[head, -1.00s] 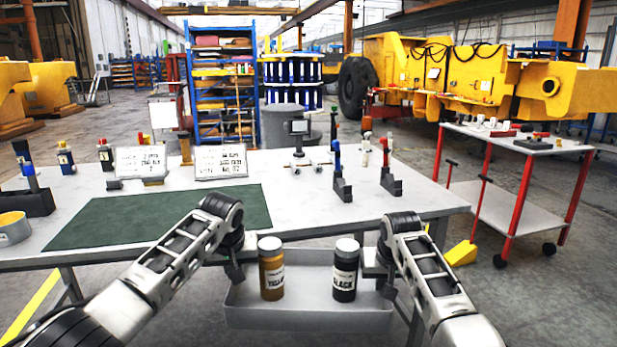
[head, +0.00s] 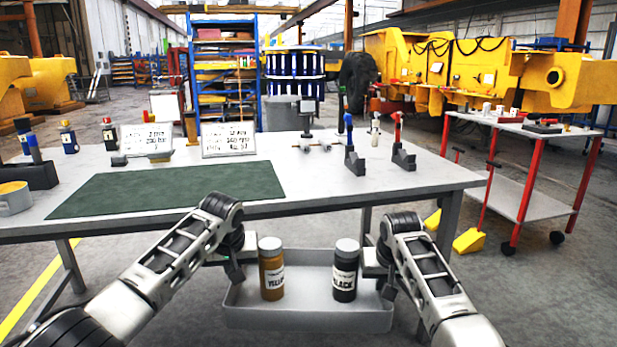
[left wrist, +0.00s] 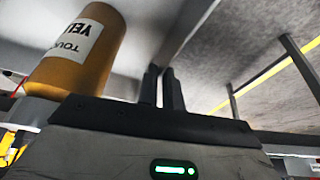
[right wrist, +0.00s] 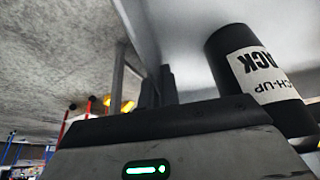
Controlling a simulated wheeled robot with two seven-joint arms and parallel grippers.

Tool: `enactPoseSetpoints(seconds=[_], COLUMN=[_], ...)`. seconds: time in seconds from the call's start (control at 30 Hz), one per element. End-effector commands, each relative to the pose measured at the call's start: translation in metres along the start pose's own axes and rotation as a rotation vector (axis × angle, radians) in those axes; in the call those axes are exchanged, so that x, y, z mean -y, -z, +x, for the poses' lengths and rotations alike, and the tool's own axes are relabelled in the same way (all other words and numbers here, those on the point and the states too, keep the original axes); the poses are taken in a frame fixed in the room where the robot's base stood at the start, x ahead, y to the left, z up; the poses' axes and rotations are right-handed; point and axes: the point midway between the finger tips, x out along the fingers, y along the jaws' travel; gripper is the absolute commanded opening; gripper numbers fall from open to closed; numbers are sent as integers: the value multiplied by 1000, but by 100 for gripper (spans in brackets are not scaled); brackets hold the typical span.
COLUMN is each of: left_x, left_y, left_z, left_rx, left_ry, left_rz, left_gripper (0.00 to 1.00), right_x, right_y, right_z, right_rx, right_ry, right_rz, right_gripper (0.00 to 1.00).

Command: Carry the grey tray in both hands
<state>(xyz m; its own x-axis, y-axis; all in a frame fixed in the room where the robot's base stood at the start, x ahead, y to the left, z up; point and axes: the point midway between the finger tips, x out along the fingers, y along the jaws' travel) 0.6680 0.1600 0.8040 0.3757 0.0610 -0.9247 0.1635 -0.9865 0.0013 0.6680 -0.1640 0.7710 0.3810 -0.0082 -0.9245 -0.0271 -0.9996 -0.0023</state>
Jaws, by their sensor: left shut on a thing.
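The grey tray (head: 308,317) hangs in front of me, level, with its far wall just in front of the table. My left gripper (head: 235,272) is shut on the tray's left wall. In the left wrist view its fingers (left wrist: 162,88) pinch the rim beside the yellow bottle (left wrist: 80,55). My right gripper (head: 386,277) is shut on the right wall; in the right wrist view its fingers (right wrist: 160,88) meet the rim beside the black bottle (right wrist: 245,75).
A white table (head: 330,187) with a green mat (head: 165,188), sign stands and several small items lies ahead. A cart with red legs (head: 505,190) stands at the right. A yellow wedge (head: 469,241) lies on the floor near it.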

Motion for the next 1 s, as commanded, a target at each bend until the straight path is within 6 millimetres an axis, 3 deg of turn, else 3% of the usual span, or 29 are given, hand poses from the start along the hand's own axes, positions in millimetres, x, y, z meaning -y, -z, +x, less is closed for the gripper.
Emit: enactPoseSetpoints(seconds=[0.03,0.27,0.73,1.0], left_x=[5,6,6,6], left_y=[8,10,9,3], left_z=[-11,-18,-15,-1], left_rx=[-9,-8,-7,-7], left_ry=[10,13,13,11], left_rz=[-9,-14,-14,-9], left_gripper=[0,0,0,0], right_x=[-6,-6,-6,-6], right_y=[5,8,6,0], right_z=[-10,-16,-14,1], right_rx=[-3,-1,-1,-1], right_ry=[-14,-13,-14,-14], right_rz=[3,2,2,2], right_gripper=[0,0,0,0])
